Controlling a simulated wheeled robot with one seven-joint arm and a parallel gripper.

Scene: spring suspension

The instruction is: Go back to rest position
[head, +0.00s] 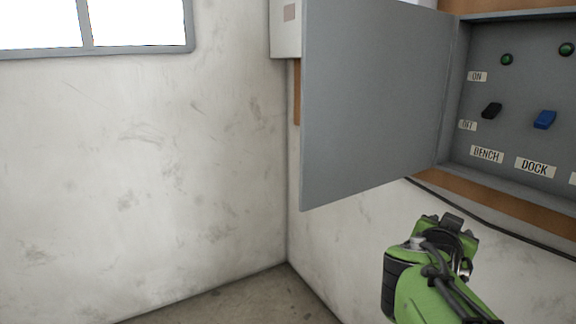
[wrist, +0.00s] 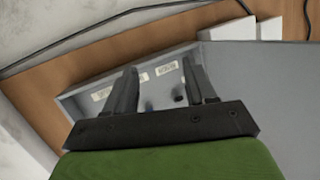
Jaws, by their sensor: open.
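My gripper (wrist: 159,66) is open in the wrist view, its two dark fingers apart with nothing held between them. It points toward the grey switch box, which shows beyond the fingers. In the head view my green arm reaches up from the lower right; the gripper end is below the box, and its fingers are hard to make out.
The grey switch box (head: 480,140) is on the right wall, its door (head: 375,100) swung open. It holds a black switch (head: 491,111) above the BENCH label and a blue switch (head: 544,120) above DOCK. Two green lights sit above them. A dark cable (head: 485,217) runs below.

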